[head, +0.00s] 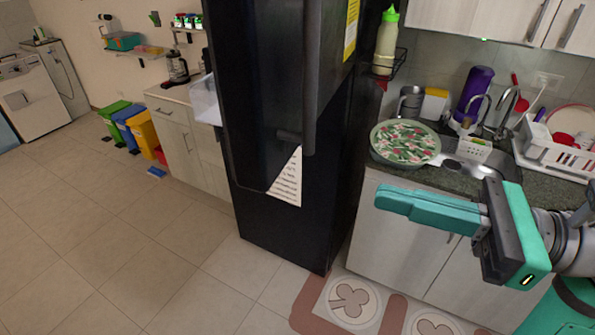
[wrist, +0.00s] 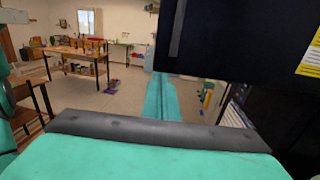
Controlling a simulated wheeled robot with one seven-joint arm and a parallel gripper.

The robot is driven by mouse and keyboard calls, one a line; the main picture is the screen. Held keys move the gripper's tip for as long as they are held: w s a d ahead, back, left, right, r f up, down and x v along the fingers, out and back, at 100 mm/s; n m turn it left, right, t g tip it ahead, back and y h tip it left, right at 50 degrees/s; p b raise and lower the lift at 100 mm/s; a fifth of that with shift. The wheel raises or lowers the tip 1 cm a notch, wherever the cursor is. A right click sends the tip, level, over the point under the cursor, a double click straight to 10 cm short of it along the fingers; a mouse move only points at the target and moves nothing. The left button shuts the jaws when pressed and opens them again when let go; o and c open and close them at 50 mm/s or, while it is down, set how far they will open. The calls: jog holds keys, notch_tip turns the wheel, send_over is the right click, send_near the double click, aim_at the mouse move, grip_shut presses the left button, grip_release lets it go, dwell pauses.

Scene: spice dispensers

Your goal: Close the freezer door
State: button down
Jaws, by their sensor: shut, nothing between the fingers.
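The freezer door (head: 262,95) is the tall black upper door of the fridge in the head view. It stands out from the black fridge body (head: 285,240), seemingly ajar; how wide its gap is cannot be told. Its vertical handle (head: 311,75) faces right. In the wrist view the dark door (wrist: 235,45) fills the upper right, with a grey handle strip near its left edge. My teal gripper (head: 384,200) is shut and empty, right of the fridge, pointing left and apart from the door. Its fingers (wrist: 160,85) also show in the wrist view.
A counter at right holds a floral bowl (head: 405,142), a sink and a white dish rack (head: 550,150). Cabinets (head: 400,235) stand below my gripper. Coloured bins (head: 127,118) stand far left. The tiled floor (head: 110,235) left of the fridge is clear.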

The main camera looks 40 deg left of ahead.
aim_at(272, 168)
jog(key=x, duration=1.3)
jog(key=shift+a+f, duration=0.1)
jog(key=shift+a, duration=0.35)
